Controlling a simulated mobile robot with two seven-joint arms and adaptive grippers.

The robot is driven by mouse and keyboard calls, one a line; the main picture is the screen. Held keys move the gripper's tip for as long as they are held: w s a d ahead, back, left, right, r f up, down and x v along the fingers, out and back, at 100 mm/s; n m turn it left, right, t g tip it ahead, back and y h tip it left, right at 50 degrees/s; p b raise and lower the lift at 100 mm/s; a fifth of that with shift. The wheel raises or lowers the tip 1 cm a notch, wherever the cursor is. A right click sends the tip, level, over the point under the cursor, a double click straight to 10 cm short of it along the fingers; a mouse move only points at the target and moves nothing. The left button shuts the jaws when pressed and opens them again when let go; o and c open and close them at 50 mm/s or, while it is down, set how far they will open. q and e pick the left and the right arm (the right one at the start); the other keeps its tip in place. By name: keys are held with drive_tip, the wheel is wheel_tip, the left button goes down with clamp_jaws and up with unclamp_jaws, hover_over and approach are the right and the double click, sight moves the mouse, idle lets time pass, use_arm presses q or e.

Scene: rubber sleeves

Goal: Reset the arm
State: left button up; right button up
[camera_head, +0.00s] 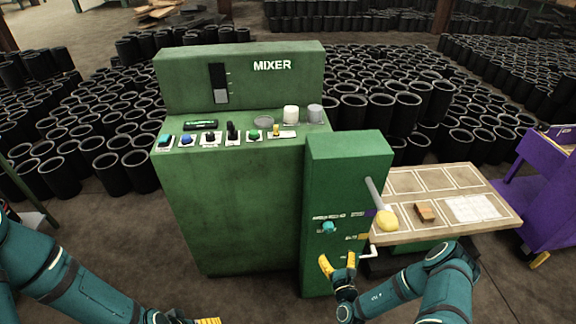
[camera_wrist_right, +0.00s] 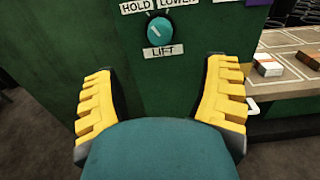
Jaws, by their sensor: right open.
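My right arm (camera_head: 435,290) comes in from the lower right of the head view. Its yellow-fingered gripper (camera_head: 337,268) is in front of the lower part of the green side cabinet (camera_head: 345,160). In the right wrist view the gripper (camera_wrist_right: 160,95) is open with nothing between its fingers. The teal knob (camera_wrist_right: 160,31), labelled hold, lower and lift, is on the panel beyond the fingers, apart from them. My left arm (camera_head: 60,275) is at the lower left; only a bit of its yellow gripper (camera_head: 207,321) shows at the bottom edge, too little to tell its state.
The green mixer console (camera_head: 225,225) stands left of the cabinet. A lever with a yellow knob (camera_head: 387,220) sticks out of the cabinet. A table (camera_head: 420,182) with a brown block (camera_head: 426,211) is at right, a purple cart (camera_head: 545,190) beyond. Black sleeves (camera_head: 110,140) fill the floor behind.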

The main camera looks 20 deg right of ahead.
drive_tip(key=a+r+n+g+y, duration=0.25)
drive_tip(key=a+n+y, duration=0.25)
drive_tip(key=a+y, duration=0.4)
drive_tip(key=a+r+n+g+y, duration=0.1)
drive_tip(key=a+r+n+y, duration=0.2)
drive_tip(key=a+n+y, duration=0.5)
drive_tip(key=s+a+r+n+g+y, duration=0.2)
drive_tip(key=s+a+n+g, duration=0.2)
drive_tip(key=s+a+g, duration=0.5)
drive_tip(key=s+d+n+g+h, duration=0.1)
drive_tip(key=s+n+g+h, duration=0.6)
drive_tip(key=n, duration=0.8)
drive_tip(key=s+h, duration=0.2)
drive_tip(key=shift+s+d+r+n+h, duration=0.25)
drive_tip(key=shift+s+d+n+h, duration=0.05)
drive_tip(key=shift+d, duration=0.05)
drive_tip(key=w+r+n+t, duration=0.2)
drive_tip(key=w+r+n+t+h, duration=0.1)
drive_tip(key=r+n+t, duration=0.1)
drive_tip(key=shift+w+a, duration=0.3)
drive_tip(key=shift+w, duration=0.1)
drive_tip(key=shift+c, duration=0.3)
